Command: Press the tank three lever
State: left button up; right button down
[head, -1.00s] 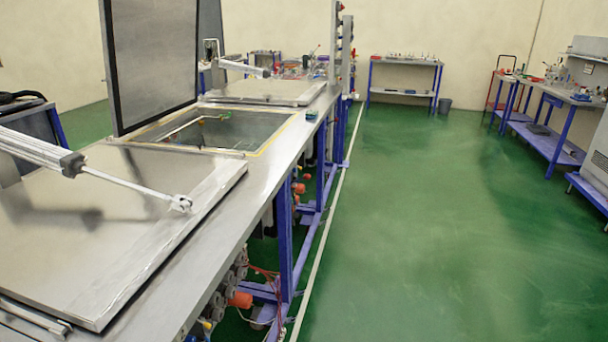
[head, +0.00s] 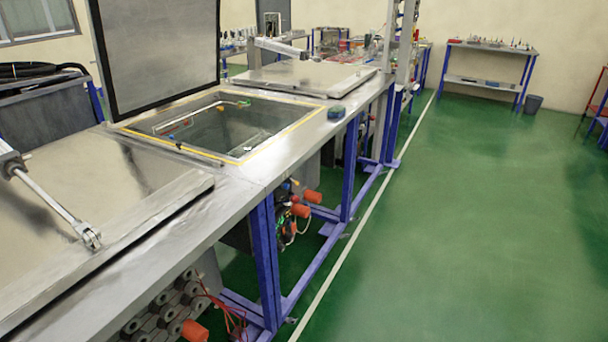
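A long metal bench holds a row of tanks. The nearest tank has its flat steel lid (head: 110,200) shut, with a pneumatic cylinder rod (head: 50,200) fixed to it. The middle tank (head: 225,125) is open, its lid (head: 155,50) standing upright. A farther lid (head: 300,78) is shut. Orange-red parts (head: 300,208) and small valve fittings show under the bench edge, but I cannot tell which, if any, is the tank three lever. Neither of my grippers is in view.
A small dark green object (head: 336,112) sits on the bench edge. Blue legs (head: 265,262) and a low blue rail stand under the bench. The green floor (head: 470,230) to the right is clear. A worktable (head: 490,62) stands at the back.

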aim_at(294, 199)
jog(key=i+u, duration=0.1)
jog(key=i, duration=0.4)
jog(key=i+l+u, duration=0.15)
jog(key=i, duration=0.3)
jog(key=i+j, duration=0.45)
jog(key=i+j+u, duration=0.05)
